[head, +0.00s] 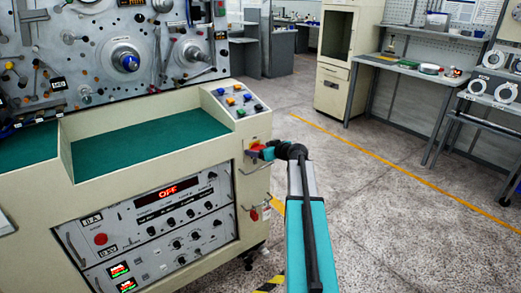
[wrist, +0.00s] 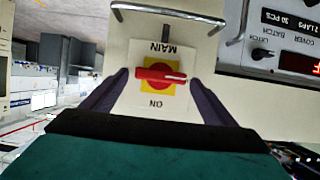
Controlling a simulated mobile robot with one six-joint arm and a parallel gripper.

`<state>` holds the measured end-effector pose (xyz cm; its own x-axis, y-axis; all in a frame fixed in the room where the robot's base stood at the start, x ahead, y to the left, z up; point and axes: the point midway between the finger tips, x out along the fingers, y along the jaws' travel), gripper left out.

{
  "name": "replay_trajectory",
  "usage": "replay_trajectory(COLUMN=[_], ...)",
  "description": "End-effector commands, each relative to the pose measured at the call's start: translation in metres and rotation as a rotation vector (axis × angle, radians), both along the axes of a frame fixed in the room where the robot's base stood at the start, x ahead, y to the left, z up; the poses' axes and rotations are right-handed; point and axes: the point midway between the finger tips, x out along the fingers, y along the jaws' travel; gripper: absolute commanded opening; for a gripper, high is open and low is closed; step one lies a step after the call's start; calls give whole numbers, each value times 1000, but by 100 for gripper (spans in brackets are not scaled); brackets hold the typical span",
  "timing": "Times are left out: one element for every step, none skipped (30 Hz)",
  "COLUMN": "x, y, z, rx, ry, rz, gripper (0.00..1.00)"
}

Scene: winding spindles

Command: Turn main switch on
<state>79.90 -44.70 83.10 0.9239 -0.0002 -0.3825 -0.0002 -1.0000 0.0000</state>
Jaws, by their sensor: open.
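The main switch is a red rotary handle (wrist: 160,76) on a yellow plate (wrist: 159,90), set in a cream panel marked MAIN and ON. The wrist view shows it upside down, with the handle lying crosswise. My gripper (wrist: 156,80) is open, with one dark finger on each side of the switch; whether the fingers touch the handle I cannot tell. In the head view the switch (head: 254,147) shows as a bit of red at the machine's right end, mostly hidden by my gripper (head: 262,152). The machine's display (head: 168,190) reads OFF in red.
A metal handle bar (wrist: 168,15) crosses the panel close to the switch. A red padlock-like item (head: 254,214) hangs below the switch in the head view. Coloured buttons (head: 238,100) sit on the sloped console above. Open floor lies to the right.

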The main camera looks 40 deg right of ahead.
Motion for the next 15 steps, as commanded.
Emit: replay_trajectory(x=[1, 1, 1, 0, 0, 0, 0, 0, 0, 0, 0, 0, 0, 0, 0], y=[0, 0, 0, 0, 0, 0, 0, 0, 0, 0, 0, 0, 0, 0, 0], z=[0, 0, 0, 0, 0, 0, 0, 0, 0, 0, 0, 0, 0, 0, 0], rx=[0, 0, 0, 0, 0, 0, 0, 0, 0, 0, 0, 0, 0, 0, 0], ry=[0, 0, 0, 0, 0, 0, 0, 0, 0, 0, 0, 0, 0, 0, 0], rz=[0, 0, 0, 0, 0, 0, 0, 0, 0, 0, 0, 0, 0, 0, 0], gripper=[80, 80, 80, 80, 80, 80, 80, 80, 73, 68, 63, 56, 51, 46, 39])
